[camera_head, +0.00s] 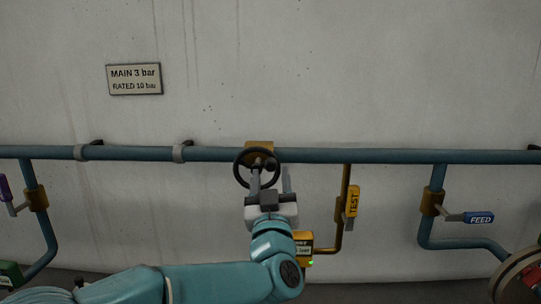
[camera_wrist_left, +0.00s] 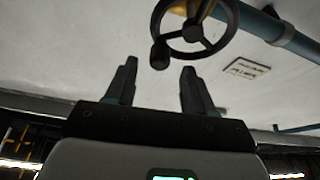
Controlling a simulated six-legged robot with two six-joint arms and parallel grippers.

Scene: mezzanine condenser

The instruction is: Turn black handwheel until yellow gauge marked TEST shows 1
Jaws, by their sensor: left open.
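The black handwheel (camera_head: 237,170) is mounted on a brass valve body (camera_head: 259,146) on the horizontal blue pipe. It has spokes and a knob, which also show on the wheel in the left wrist view (camera_wrist_left: 233,22). My left gripper (camera_head: 271,180) is open, its fingers pointing up in front of the wheel's lower part. In the left wrist view the gap between its fingers (camera_wrist_left: 160,72) is empty, with the knob (camera_wrist_left: 160,56) just beyond. A yellow box with a green light (camera_head: 304,250) is partly hidden by my left arm; its label and reading are too small to read.
A yellow lever marked TEST (camera_head: 353,201) hangs on a brass pipe right of the wheel. A blue FEED lever (camera_head: 478,217) is further right, a purple lever (camera_head: 5,188) far left. A sign (camera_head: 134,79) reads MAIN 3 bar.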

